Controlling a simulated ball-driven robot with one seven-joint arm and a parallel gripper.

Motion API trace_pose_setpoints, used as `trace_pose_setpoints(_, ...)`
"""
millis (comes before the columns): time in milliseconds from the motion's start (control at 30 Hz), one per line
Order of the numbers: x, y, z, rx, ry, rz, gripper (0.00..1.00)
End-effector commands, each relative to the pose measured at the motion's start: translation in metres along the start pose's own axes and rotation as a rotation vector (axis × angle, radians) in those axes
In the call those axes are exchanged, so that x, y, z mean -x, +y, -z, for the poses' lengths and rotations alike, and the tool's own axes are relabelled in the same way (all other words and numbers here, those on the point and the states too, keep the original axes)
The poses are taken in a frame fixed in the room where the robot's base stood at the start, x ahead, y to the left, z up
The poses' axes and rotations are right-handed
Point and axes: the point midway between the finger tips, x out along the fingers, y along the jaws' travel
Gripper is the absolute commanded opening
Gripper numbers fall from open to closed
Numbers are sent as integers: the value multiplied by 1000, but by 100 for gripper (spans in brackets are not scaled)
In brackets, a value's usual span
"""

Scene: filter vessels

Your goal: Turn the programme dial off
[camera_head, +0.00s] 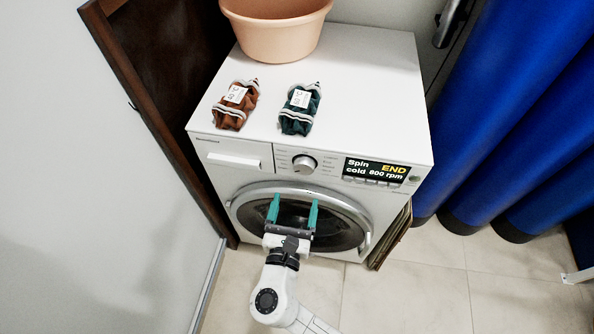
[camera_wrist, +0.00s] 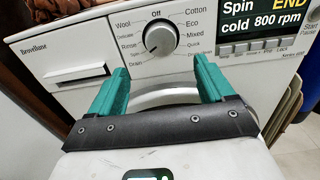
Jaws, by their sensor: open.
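The programme dial (camera_head: 304,164) is a round silver knob on the front panel of a white washing machine (camera_head: 370,75). In the wrist view, the dial (camera_wrist: 160,37) has Off printed above it and names such as Wool, Cotton, Rinse, Spin and Drain around it. A small mark on its face seems to point to the lower left, towards Spin. The display (camera_wrist: 262,22) reads Spin, END, cold, 800 rpm. My gripper (camera_head: 294,206) has teal fingers, open and empty, in front of the round door and below the dial. The dial is between the finger directions, apart from them.
On the machine top are a peach basin (camera_head: 277,35), a brown pouch (camera_head: 235,105) and a dark green pouch (camera_head: 299,109). A detergent drawer (camera_head: 233,154) is left of the dial. A brown door frame stands left, blue curtains (camera_head: 520,110) right. The tiled floor in front is clear.

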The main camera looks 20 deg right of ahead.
Motion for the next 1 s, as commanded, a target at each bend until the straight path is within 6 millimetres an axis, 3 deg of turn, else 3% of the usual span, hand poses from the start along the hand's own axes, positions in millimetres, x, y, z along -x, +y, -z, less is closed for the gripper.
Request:
trace_pose_setpoints(300, -60, -1, -1, -4, -1, 6, 81)
trace_pose_setpoints(500, -83, -1, -1, -3, 0, 5, 81)
trace_pose_setpoints(900, -90, -1, 0, -4, 1, 3, 81)
trace_pose_setpoints(1000, -90, -1, 0, -4, 1, 3, 74)
